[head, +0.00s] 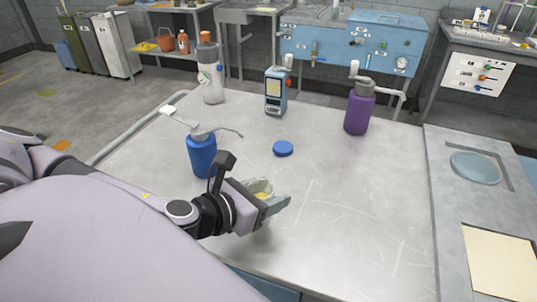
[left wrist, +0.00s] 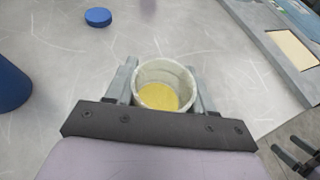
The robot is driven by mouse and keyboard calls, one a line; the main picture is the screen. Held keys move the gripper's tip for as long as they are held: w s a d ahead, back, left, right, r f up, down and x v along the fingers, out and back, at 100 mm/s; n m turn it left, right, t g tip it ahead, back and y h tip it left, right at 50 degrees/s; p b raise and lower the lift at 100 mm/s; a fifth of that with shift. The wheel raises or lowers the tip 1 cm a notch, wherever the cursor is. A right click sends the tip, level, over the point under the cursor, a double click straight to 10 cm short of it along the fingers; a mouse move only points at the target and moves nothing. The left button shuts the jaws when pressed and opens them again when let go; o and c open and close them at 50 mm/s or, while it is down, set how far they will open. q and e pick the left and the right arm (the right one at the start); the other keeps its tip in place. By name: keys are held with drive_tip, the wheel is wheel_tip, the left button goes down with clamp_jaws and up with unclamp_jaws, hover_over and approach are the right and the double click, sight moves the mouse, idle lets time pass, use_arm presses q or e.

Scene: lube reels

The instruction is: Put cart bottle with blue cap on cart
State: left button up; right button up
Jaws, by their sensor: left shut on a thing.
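My left gripper (head: 276,203) is shut around an open white container (head: 261,187) with something yellow inside, low over the grey top or resting on it; I cannot tell which. In the left wrist view the container (left wrist: 163,86) sits upright between the two fingers (left wrist: 162,90), its mouth uncovered. A round blue cap (head: 283,148) lies loose on the top, beyond the gripper; it also shows in the left wrist view (left wrist: 98,17). The light grey top (head: 340,210) has a pipe rail along its left side. Part of what may be my right gripper (left wrist: 295,158) shows at the lower right.
A blue pump bottle (head: 202,157) stands close left of the gripper. A grey bottle (head: 210,85), a small blue-grey can (head: 276,93) and a purple bottle (head: 358,110) stand farther back. A grey counter (head: 455,210) borders the right. The centre right is clear.

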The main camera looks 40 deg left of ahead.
use_arm(q)
drive_tip(key=shift+n+y, duration=0.4)
drive_tip(key=shift+n, duration=0.1)
drive_tip(key=w+d, duration=0.1)
drive_tip(key=d, duration=0.1)
drive_tip(key=w+d+r, duration=0.1)
drive_tip(key=w+d, duration=0.1)
drive_tip(key=shift+w+d, duration=0.15)
drive_tip(key=shift+w, duration=0.1)
drive_tip(key=w+d+r+p, duration=0.1)
drive_tip(key=w+d+r, duration=0.2)
drive_tip(key=r, duration=0.5)
drive_tip(key=w+d+r+p, duration=0.1)
drive_tip(key=w+d+r, duration=0.25)
drive_tip(key=r, duration=0.55)
drive_tip(key=shift+m, duration=0.3)
wheel_tip(320, 180, down, 20)
drive_tip(key=shift+w+a+f, duration=0.1)
drive_tip(key=shift+w+f, duration=0.05)
drive_tip(key=shift+f, duration=0.1)
drive_tip(key=shift+f, duration=0.1)
drive_tip(key=o, duration=1.2)
